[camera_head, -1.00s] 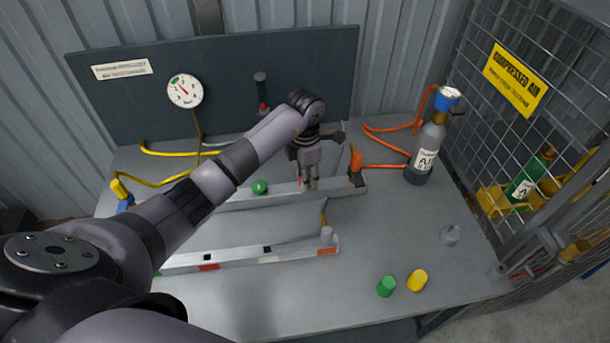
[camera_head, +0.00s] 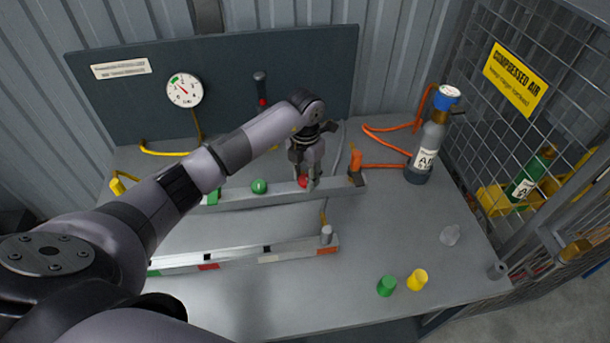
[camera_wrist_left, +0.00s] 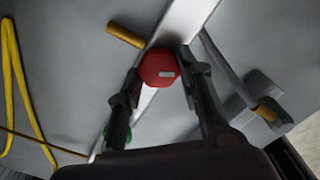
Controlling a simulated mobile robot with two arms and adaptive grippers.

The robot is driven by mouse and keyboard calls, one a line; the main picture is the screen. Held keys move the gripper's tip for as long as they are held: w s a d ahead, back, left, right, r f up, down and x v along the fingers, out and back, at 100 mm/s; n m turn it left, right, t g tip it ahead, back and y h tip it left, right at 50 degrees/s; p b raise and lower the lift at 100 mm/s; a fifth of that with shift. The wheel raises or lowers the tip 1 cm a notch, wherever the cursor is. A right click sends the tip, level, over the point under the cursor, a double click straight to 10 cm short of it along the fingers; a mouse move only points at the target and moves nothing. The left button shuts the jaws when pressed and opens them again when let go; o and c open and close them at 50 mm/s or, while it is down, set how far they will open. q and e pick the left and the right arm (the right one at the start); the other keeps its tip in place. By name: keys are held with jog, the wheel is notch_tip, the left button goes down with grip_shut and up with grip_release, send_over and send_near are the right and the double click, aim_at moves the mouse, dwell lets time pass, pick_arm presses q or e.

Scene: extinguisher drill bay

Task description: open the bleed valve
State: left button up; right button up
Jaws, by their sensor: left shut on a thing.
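A red knob (camera_head: 303,182) sits on the rear grey rail (camera_head: 335,183); I take it for the bleed valve's knob, though no readable label confirms this. My left gripper (camera_head: 306,180) reaches down over the rail and is shut on the red knob. A green knob (camera_head: 260,187) sits on the same rail, left of the gripper. My right gripper is not in view.
A round gauge (camera_head: 184,90) is on the back panel. A grey bottle (camera_head: 427,148) with an orange hose (camera_head: 385,165) stands right of the rail. A front rail (camera_head: 245,257), a green cap (camera_head: 387,286) and a yellow cap (camera_head: 418,280) are nearer. A wire cage (camera_head: 480,80) bounds the right.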

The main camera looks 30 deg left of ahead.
pick_arm(q)
jog(key=n, duration=0.6)
jog(key=shift+n, duration=0.3)
jog(key=n, duration=0.5)
jog(key=shift+w+d+n+p, duration=0.1)
jog(key=shift+d+n+p, duration=0.05)
jog(key=shift+n+p, duration=0.2)
jog(key=o, duration=1.2)
jog(key=shift+c, duration=0.2)
notch_tip(320, 180, up, 12)
jog(key=shift+d+f, duration=0.1)
